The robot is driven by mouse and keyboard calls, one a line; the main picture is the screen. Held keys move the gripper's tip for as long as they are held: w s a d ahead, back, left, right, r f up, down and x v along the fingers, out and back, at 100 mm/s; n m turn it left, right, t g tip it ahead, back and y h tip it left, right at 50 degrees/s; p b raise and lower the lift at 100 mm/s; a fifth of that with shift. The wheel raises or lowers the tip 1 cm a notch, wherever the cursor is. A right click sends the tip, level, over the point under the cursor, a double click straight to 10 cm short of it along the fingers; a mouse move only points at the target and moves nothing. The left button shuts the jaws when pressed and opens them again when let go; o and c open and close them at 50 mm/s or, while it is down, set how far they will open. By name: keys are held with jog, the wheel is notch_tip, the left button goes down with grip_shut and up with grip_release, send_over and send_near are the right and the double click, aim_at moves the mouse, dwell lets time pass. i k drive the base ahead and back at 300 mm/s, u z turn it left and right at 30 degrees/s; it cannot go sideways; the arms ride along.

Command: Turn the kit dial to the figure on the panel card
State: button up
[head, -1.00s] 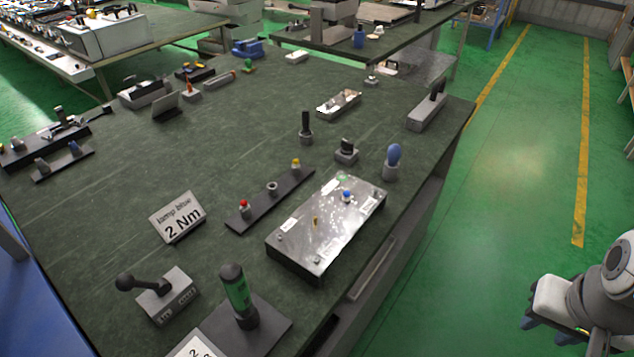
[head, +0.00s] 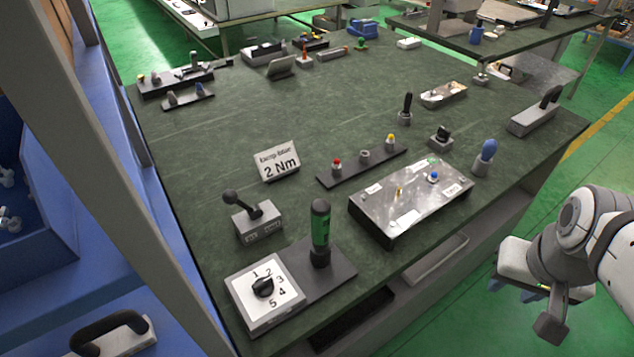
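The kit dial (head: 263,287) is a black knob on a white square plate marked 1 to 5, at the near left corner of the bench. I cannot tell for sure which figure it points to. The panel card (head: 276,161) stands upright further back and reads "2 Nm", with a smaller line above it that is hard to read. My gripper (head: 541,308) is at the lower right, off the bench edge and well apart from the dial. Its fingers are too unclear to tell open from shut.
A metal panel box (head: 410,199) is at the bench's front edge. A blue shelf rack (head: 75,200) with a grey post stands close at left.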

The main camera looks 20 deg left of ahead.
aim_at(263, 287)
jog(key=u, duration=1.75)
